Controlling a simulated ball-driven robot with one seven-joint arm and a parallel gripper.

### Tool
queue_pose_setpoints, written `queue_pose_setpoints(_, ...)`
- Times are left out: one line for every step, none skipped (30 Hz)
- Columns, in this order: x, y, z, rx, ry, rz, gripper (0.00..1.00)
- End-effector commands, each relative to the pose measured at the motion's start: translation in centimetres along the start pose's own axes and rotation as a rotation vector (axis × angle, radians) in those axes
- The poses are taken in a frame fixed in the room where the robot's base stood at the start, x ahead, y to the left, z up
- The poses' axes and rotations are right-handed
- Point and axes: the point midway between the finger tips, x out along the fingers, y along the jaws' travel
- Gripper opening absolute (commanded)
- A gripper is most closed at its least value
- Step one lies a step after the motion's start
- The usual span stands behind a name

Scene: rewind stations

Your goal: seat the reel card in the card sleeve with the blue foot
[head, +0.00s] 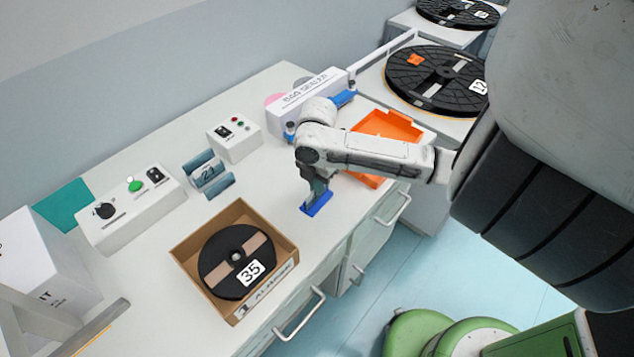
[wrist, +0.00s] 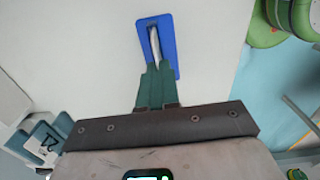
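The blue foot (head: 311,210) of the card sleeve lies flat on the white worktop near its front edge. It also shows in the wrist view (wrist: 171,46). My gripper (head: 316,194) points down right over it, and its dark green fingers (wrist: 157,68) are close together. A thin pale piece, seen nearly edge-on, runs from between the fingertips to the middle of the blue foot; it looks like the reel card (wrist: 154,42). I cannot tell how deep it sits, or card from sleeve wall. The fingers hide it in the head view.
A cardboard box (head: 186,249) holding a black reel marked 35 (head: 222,249) stands left of the foot. A blue-grey holder marked 21 (head: 208,178), a control box (head: 132,208), a bag sealer (head: 308,99) and an orange tray (head: 389,125) stand around. Worktop near the foot is clear.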

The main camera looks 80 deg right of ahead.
Motion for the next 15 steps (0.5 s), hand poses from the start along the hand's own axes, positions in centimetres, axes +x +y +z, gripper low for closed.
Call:
queue_pose_setpoints(0.01, 0.0, 0.01, 0.0, 0.0, 0.0, 0.0)
queue_pose_setpoints(0.07, 0.0, 0.01, 0.0, 0.0, 0.0, 0.0)
queue_pose_setpoints(0.19, -0.01, 0.01, 0.0, 0.0, 0.0, 0.0)
queue_pose_setpoints(0.3, -0.01, 0.01, 0.0, 0.0, 0.0, 0.0)
queue_pose_setpoints(0.39, -0.01, 0.02, 0.0, 0.0, -0.001, 0.0)
queue_pose_setpoints(0.33, 0.0, 0.02, 0.0, 0.0, 0.0, 0.03)
queue_pose_setpoints(0.29, 0.0, 0.02, 0.0, 0.0, 0.0, 0.06)
queue_pose_setpoints(0.28, 0.0, 0.02, 0.0, 0.0, 0.0, 0.09)
queue_pose_setpoints(0.28, -0.01, 0.02, 0.0, 0.0, -0.001, 0.13)
queue_pose_setpoints(0.28, -0.01, 0.02, 0.0, 0.0, 0.0, 0.16)
queue_pose_setpoints(0.28, -0.01, 0.02, 0.0, 0.0, -0.001, 0.19)
queue_pose_setpoints(0.28, -0.01, 0.02, 0.0, 0.0, 0.0, 0.23)
queue_pose_setpoints(0.28, -0.01, 0.02, 0.0, 0.0, -0.001, 0.25)
queue_pose_setpoints(0.27, 0.0, 0.02, 0.0, 0.0, 0.0, 0.27)
queue_pose_setpoints(0.27, -0.01, 0.02, 0.0, 0.0, -0.001, 0.27)
